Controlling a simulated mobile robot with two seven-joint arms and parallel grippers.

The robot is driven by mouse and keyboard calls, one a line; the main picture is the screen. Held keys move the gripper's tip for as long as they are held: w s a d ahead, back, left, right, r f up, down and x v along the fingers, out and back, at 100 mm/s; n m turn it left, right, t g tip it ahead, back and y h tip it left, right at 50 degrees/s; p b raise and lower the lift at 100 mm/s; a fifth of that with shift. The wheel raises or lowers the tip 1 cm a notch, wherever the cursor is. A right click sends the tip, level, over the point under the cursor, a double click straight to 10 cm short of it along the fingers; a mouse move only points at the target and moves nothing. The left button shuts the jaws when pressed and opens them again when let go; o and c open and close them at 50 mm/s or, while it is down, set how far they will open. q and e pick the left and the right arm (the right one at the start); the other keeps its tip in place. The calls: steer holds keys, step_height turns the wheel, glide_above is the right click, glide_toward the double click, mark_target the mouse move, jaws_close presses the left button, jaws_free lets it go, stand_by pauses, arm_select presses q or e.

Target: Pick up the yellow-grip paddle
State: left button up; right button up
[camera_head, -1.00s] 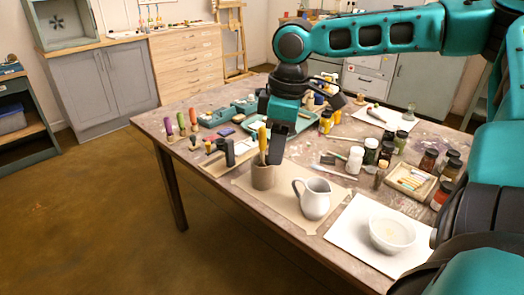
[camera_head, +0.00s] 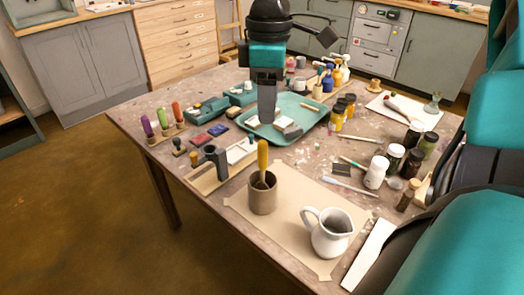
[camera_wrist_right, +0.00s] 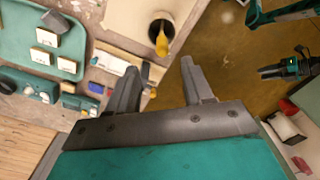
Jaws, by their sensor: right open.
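The yellow-grip paddle (camera_head: 262,158) stands nearly upright in a brown-grey cup (camera_head: 263,197), with its yellow grip up; its lower end is hidden inside. My right gripper (camera_head: 267,112) points down beyond the paddle, appearing over the teal tray, apart from the grip. In the right wrist view its two fingers (camera_wrist_right: 160,76) are spread with nothing between them. There the yellow grip (camera_wrist_right: 161,42) and the cup (camera_wrist_right: 160,22) lie ahead of the fingertips. A teal and dark part at the right of the wrist view (camera_wrist_right: 290,69) looks like my left gripper; its jaws are too small to read.
A white jug (camera_head: 331,235) stands right of the cup on a tan sheet (camera_head: 290,225). A holder with dark upright pieces (camera_head: 216,160) is to its left. The teal tray (camera_head: 312,122) holds small blocks. Jars and bottles (camera_head: 376,172) crowd the right side.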

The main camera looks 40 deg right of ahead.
steer(key=shift+f, duration=0.35)
steer(key=b, duration=0.2)
glide_above(263, 167)
steer(key=d, duration=0.1)
step_height(263, 167, down, 7)
steer(key=shift+w+d+r, duration=0.1)
steer(key=shift+d+r, duration=0.05)
steer(key=shift+r, duration=0.05)
steer(key=shift+f, duration=0.2)
steer(key=f, duration=0.1)
steer(key=f+b, duration=0.1)
steer(key=f, duration=0.2)
steer(key=shift+w+a+f+b, duration=0.2)
steer(key=shift+w+a+b, duration=0.1)
steer(key=shift+a+b, duration=0.05)
steer(key=shift+f, duration=0.3)
arm_select(q)
steer(key=shift+w+d+f, duration=0.25)
steer(key=shift+d+f, duration=0.5)
steer(key=shift+f, duration=0.1)
arm_select(e)
jaws_close()
